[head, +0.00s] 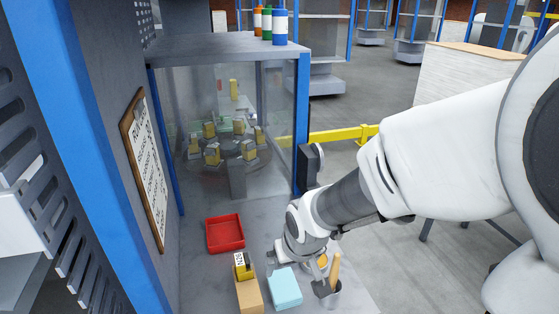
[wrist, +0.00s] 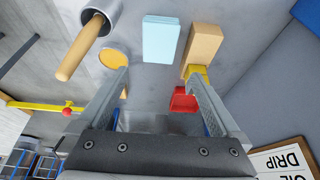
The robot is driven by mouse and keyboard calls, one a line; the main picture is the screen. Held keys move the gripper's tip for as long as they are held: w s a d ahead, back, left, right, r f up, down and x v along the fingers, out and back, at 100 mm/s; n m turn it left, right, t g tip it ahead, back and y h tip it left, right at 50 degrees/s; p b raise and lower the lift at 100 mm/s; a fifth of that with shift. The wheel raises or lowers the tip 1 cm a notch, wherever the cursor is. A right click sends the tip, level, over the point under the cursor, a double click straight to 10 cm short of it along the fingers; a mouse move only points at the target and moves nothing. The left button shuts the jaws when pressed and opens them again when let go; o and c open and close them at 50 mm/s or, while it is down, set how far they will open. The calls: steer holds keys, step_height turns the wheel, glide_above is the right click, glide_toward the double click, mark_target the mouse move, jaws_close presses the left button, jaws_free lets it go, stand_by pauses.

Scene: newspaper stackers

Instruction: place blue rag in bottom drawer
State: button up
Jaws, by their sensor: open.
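The light-blue folded rag (head: 285,287) lies flat on the grey work surface near the bottom of the head view. It also shows at the top middle of the wrist view (wrist: 161,38). My gripper (wrist: 160,76) is open, with nothing between its fingers. In the head view my gripper (head: 297,260) is just beyond the rag, and its fingers are partly hidden by my wrist. In the wrist view the rag lies past the fingertips, between their lines, apart from both. No drawer can be made out in either view.
A tan block (head: 250,297) with a yellow item (head: 243,267) stands left of the rag. A metal cup (head: 331,298) with a wooden-handled tool stands right. A red tray (head: 225,234) lies behind. A clear-panelled enclosure (head: 225,120) and clipboard wall (head: 145,165) bound the surface.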

steer(key=b, duration=0.3)
glide_toward(284, 284)
steer(key=x, duration=0.5)
steer(key=shift+w+a+r, duration=0.15)
steer(key=shift+b+x, duration=1)
steer(key=shift+x, duration=1.65)
steer(key=shift+f+b, duration=0.25)
steer(key=shift+b, duration=0.05)
steer(key=c, duration=1.2)
